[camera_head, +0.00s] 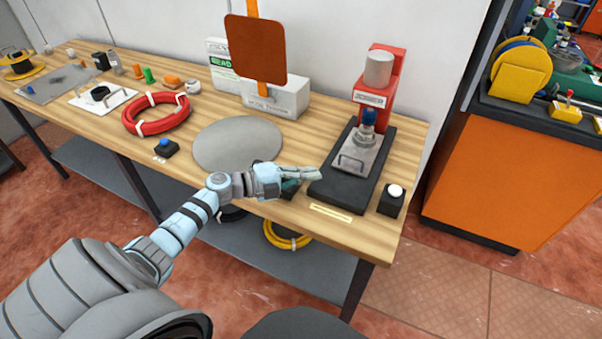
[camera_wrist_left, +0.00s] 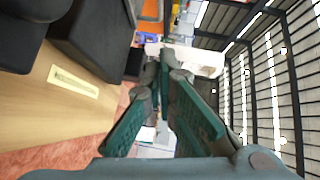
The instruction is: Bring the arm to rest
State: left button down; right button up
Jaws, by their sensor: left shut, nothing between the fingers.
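My left arm comes in from the lower left in the head view and reaches over the front edge of the workbench (camera_head: 330,246). My left gripper (camera_head: 306,174) is at the end of it, just left of the black base (camera_head: 335,187) of the red press stand. I cannot tell whether it touches that base. In the left wrist view the dark green fingers of the gripper (camera_wrist_left: 165,62) are brought together at their tips, with nothing between them. My right gripper does not show in either view.
The red press stand (camera_head: 379,71) holds a grey metal plate with a blue-topped part (camera_head: 367,122). A black box with a white button (camera_head: 391,200) stands to its right. A grey disc (camera_head: 230,143) and a red hose coil (camera_head: 157,128) lie left. An orange cabinet (camera_head: 500,180) is beyond.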

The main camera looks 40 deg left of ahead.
pick_arm(q)
jog(key=shift+s+a, duration=0.4)
jog(key=shift+a, duration=0.05)
jog(key=shift+d, duration=0.1)
